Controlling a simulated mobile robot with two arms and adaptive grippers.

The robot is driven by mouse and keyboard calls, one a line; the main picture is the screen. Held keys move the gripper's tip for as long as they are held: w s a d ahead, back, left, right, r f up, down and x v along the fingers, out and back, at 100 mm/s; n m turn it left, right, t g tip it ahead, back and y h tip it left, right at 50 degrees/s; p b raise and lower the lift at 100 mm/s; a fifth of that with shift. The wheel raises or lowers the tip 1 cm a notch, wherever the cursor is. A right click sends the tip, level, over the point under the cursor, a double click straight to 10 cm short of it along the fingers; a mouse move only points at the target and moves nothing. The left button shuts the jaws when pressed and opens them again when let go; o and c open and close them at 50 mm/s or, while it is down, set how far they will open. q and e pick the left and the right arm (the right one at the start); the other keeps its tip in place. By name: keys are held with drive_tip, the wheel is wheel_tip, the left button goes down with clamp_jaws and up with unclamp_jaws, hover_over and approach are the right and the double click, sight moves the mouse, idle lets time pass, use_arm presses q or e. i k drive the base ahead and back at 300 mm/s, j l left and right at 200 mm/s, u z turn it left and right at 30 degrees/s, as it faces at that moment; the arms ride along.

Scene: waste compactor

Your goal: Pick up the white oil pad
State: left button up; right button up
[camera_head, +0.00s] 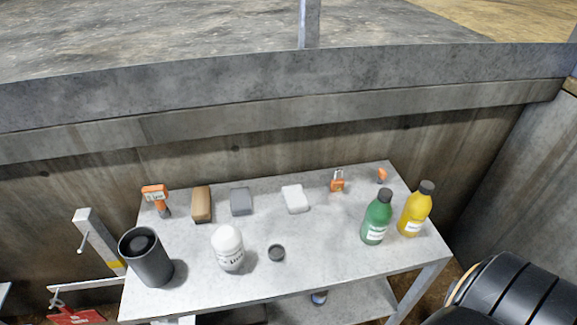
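The white oil pad (295,198) is most likely the small white rounded block lying flat near the back middle of the grey table (316,250). A grey block (241,201) of similar shape lies to its left, and an orange padlock (337,182) stands to its right. Clear tabletop surrounds the white pad, and nothing covers it.
A brown brush-like block (202,204) and an orange handheld device (156,199) are at back left. Green (376,218) and yellow (415,210) bottles stand right. A concrete wall (270,150) runs behind.

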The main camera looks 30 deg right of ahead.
sight(296, 201)
drive_tip(key=z, duration=1.1)
